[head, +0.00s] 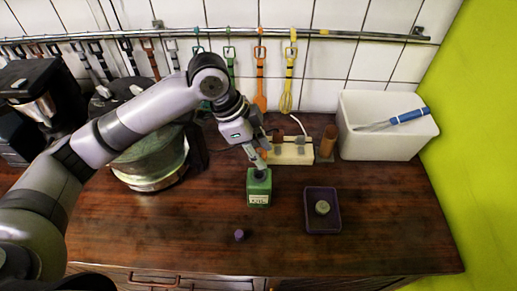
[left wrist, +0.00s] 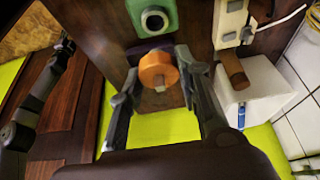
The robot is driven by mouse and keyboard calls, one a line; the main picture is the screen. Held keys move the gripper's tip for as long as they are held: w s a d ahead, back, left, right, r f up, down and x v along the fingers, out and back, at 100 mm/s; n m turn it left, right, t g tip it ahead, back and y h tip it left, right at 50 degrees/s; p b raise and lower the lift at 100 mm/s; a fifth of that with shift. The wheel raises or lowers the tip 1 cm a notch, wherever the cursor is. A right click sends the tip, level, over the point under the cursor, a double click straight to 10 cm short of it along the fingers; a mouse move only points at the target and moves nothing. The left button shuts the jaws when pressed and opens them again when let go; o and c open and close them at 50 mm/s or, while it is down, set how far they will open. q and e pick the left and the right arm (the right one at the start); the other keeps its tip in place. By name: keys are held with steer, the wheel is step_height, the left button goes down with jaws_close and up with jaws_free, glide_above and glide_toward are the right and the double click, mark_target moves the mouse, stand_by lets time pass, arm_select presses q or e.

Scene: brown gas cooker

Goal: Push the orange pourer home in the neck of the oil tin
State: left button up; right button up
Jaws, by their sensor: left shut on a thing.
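The green oil tin (head: 259,188) stands upright on the brown counter with a pale label on its front. In the left wrist view the tin (left wrist: 137,17) shows its pale neck ring with a dark opening. My left gripper (head: 263,163) reaches down just above and behind the tin in the head view. It is shut on the orange pourer (left wrist: 158,70), held between its fingertips. The pourer shows apart from the neck in the wrist view. In the head view the gripper mostly hides the pourer. A grey arm of mine shows at the left of the wrist view; its gripper's state is unclear.
A purple tray (head: 311,225) with a round greenish piece (head: 322,207) lies right of the tin. A small purple cap (head: 239,235) lies in front. Behind are a cream block (head: 290,155), a brown cylinder (head: 327,143) and a white bin (head: 385,135) with a blue-handled whisk.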

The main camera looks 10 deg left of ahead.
arm_select(q)
steer(key=shift+w+p, duration=0.15)
steer(key=shift+p, duration=0.45)
steer(key=shift+f+b, duration=0.3)
steer(key=shift+f, duration=0.55)
steer(key=shift+f+b, duration=0.65)
steer(key=shift+f, duration=1.05)
arm_select(e)
steer(key=shift+w+d+f, duration=0.15)
steer(key=shift+w+d, duration=0.1)
steer(key=shift+w, duration=0.2)
steer(key=shift+w+d+f, duration=0.15)
steer(key=shift+w+d, duration=0.1)
steer(key=shift+w, duration=0.2)
steer(key=shift+w, duration=0.2)
arm_select(q)
steer(key=shift+f, duration=0.45)
arm_select(e)
steer(key=shift+a+f, duration=0.15)
steer(key=shift+a, duration=0.05)
